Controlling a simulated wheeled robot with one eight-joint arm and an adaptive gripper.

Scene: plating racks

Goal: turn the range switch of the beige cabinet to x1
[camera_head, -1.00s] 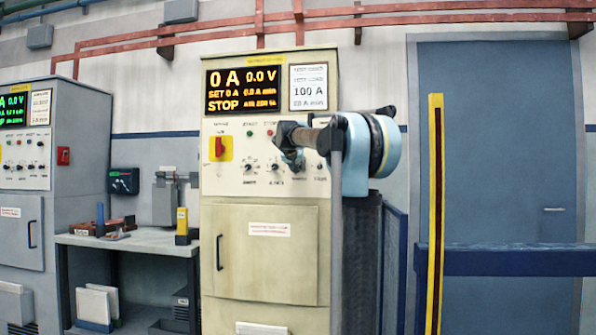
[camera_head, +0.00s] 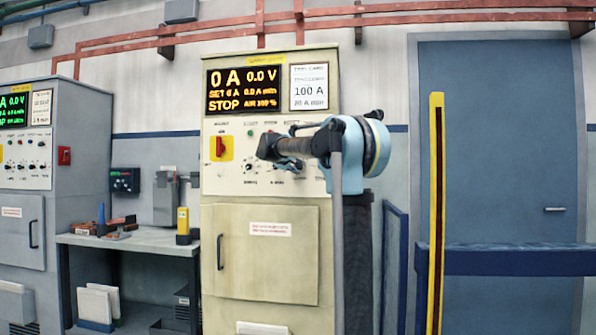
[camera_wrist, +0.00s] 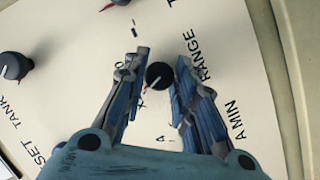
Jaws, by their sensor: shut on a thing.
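The beige cabinet (camera_head: 262,250) stands in the middle of the head view, with a row of knobs on its upper panel. In the wrist view a round black knob with a white pointer line, the range switch (camera_wrist: 159,75), sits beside the printed words "A MIN RANGE". My gripper (camera_wrist: 161,60) has its two blue fingers on either side of this knob and is shut on it. The pointer line slants toward the lower left of the wrist view. Small scale marks beside it are partly hidden by the left finger. In the head view my gripper (camera_head: 285,163) covers the panel's right-hand knobs.
A second black knob (camera_wrist: 14,66) is at the left of the wrist view. The red and yellow main switch (camera_head: 220,147) is left on the panel. A yellow post (camera_head: 436,210) and blue rail (camera_head: 520,261) stand at right. A workbench (camera_head: 140,241) is at left.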

